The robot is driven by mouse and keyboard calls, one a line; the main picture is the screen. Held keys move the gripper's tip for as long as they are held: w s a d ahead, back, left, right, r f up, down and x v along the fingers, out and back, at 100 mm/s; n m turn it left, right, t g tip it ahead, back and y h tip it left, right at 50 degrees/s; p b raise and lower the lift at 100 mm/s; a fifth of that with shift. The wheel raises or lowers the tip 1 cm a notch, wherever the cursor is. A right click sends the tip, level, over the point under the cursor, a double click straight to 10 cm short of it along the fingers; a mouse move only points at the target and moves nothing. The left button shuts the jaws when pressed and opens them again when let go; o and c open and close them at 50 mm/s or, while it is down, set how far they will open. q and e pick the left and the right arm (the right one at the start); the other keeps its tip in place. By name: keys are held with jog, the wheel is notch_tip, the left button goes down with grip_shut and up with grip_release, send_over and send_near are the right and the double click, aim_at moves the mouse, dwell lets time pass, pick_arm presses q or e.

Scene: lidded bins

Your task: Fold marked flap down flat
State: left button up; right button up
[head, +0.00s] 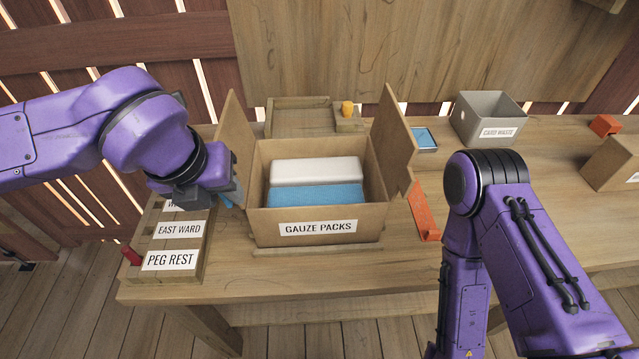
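An open cardboard box (318,240) labelled GAUZE PACKS stands on the wooden table. Its left flap (237,140) and right flap (393,140) both stand up, leaning outward; the right one has a notched edge. I cannot make out which flap carries a mark. Inside lie a white pack (316,170) and a blue pack (318,194). My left gripper (230,193) is low beside the box's left wall, outside the left flap. Its fingers are mostly hidden, with a blue patch showing at the tip. My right arm shows at the right, but its gripper is out of view.
A labelled board (190,247) with EAST WARD and PEG REST lies left of the box. An orange bracket (424,212), a grey bin (489,118) and another box (615,162) stand to the right.

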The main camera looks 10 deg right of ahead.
pick_arm(q)
jog(key=shift+f, duration=0.4)
jog(key=shift+r, duration=0.1)
dwell(0.8)
grip_shut()
jog(key=shift+d+r+y+p, duration=0.25)
jog(key=shift+d+y+p, duration=0.2)
jog(key=shift+p, duration=0.4)
jog(key=shift+d+y, duration=0.1)
jog(key=shift+y, duration=0.15)
jog(key=shift+d+f, duration=0.1)
jog(key=shift+f, duration=0.1)
